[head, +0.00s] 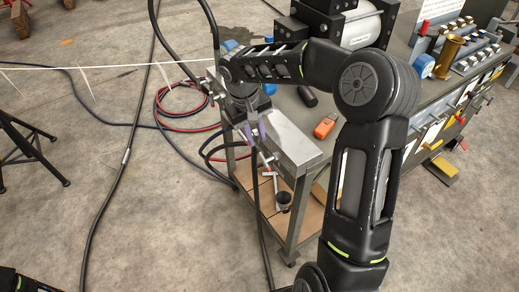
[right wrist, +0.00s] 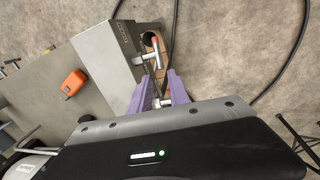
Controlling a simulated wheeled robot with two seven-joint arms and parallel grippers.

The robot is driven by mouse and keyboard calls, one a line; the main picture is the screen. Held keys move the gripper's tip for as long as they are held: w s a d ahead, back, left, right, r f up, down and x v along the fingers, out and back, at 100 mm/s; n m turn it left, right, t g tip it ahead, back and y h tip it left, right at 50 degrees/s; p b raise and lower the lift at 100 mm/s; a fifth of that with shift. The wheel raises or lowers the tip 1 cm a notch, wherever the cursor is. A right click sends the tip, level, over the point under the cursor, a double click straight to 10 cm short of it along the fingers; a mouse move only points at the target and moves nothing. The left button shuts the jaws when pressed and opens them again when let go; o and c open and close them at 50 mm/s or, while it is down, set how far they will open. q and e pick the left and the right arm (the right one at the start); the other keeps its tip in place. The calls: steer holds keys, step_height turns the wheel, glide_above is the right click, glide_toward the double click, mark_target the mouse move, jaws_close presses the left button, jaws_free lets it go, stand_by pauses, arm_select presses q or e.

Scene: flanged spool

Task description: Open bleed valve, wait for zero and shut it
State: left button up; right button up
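My right gripper (head: 255,131) is at the left front edge of the cart, its purple fingers pointing down beside a grey metal block (head: 292,145). In the right wrist view the right gripper (right wrist: 160,82) has its fingers apart, with small metal fittings and a dark hose between or behind them. I cannot tell whether they touch. A small metal valve handle (right wrist: 147,58) with a red tip lies just beyond the fingertips, beside the block (right wrist: 105,50). Which fitting is the bleed valve is unclear, and no readable gauge dial shows. My left gripper is out of view.
An orange handheld device (head: 324,127) lies on the cart top (head: 345,105). A black cup (head: 284,198) stands on the lower shelf. Red and blue hoses (head: 180,105) coil on the floor at left. A valve panel (head: 460,45) stands at the back right.

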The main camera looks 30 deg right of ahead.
mark_target(260, 153)
steer(key=shift+d+f+p, duration=0.2)
steer(key=shift+f+p, duration=0.05)
steer(key=shift+f, duration=1.05)
steer(key=shift+d+f+p, duration=0.25)
steer(key=shift+f+p, duration=0.05)
steer(key=shift+f, duration=0.95)
steer(key=shift+d+f+p, duration=0.2)
steer(key=shift+f+p, duration=0.05)
steer(key=shift+f, duration=1.05)
steer(key=shift+c, duration=0.4)
jaws_close()
